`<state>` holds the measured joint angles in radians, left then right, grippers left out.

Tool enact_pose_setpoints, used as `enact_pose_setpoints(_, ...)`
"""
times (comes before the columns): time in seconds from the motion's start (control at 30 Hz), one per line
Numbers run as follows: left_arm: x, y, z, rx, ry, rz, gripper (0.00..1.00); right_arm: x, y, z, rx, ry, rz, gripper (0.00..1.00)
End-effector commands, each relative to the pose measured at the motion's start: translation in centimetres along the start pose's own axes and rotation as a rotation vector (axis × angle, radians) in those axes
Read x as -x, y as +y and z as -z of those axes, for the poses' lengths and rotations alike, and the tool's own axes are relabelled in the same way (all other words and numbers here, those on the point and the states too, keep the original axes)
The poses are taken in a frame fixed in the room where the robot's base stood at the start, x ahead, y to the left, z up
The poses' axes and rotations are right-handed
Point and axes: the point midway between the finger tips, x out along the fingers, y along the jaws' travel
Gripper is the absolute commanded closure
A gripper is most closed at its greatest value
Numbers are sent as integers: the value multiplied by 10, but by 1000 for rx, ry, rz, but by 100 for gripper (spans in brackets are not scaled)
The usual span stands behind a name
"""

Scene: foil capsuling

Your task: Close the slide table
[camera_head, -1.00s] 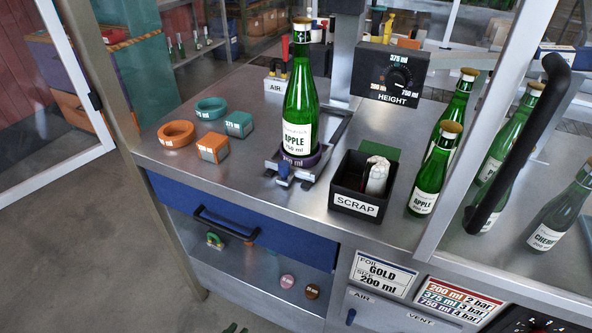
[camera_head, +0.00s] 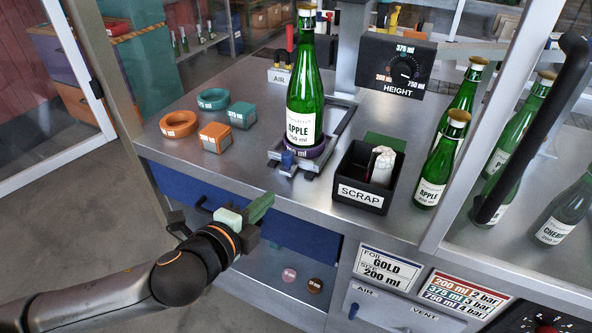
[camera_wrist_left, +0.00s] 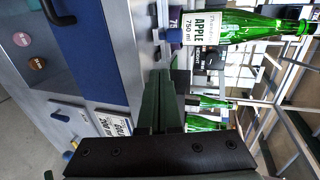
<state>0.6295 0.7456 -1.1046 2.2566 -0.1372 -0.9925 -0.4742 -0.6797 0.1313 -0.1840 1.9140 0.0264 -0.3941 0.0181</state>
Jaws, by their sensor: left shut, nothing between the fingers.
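The slide table (camera_head: 309,172) is a metal carriage on rails on the steel bench, with a blue knob (camera_head: 287,160) at its front. It is pulled toward the front of its rails. A green APPLE 750 ml bottle (camera_head: 302,105) stands upright on it in a purple ring (camera_head: 312,150). My left gripper (camera_head: 263,203) is shut and empty, in front of the bench edge and below and left of the knob. In the left wrist view its dark green fingers (camera_wrist_left: 160,85) are together, apart from the bottle (camera_wrist_left: 235,27).
Orange and teal rings and blocks (camera_head: 212,99) lie left of the slide. A black SCRAP box (camera_head: 347,192) stands close on its right. Several bottles (camera_head: 440,160) stand farther right by a frame post. A blue drawer (camera_head: 180,185) is below the bench top.

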Motion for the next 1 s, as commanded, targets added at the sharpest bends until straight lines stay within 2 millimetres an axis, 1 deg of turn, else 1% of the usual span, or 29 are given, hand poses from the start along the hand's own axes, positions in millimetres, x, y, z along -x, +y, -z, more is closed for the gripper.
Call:
enact_pose_setpoints(0.17,-14,0,-1,-6,-4,0,100,0,0,0,0,0,0,18)
enact_pose_setpoints(0.7,-104,-2,0,-4,-3,2,100,0,0,0,0,0,0,18)
enact_pose_setpoints(0.9,-126,-10,0,-2,-1,1,100,2,0,2,0,0,0,18)
enact_pose_setpoints(1.0,-133,-12,0,-2,-1,1,100,2,0,3,0,0,0,18)
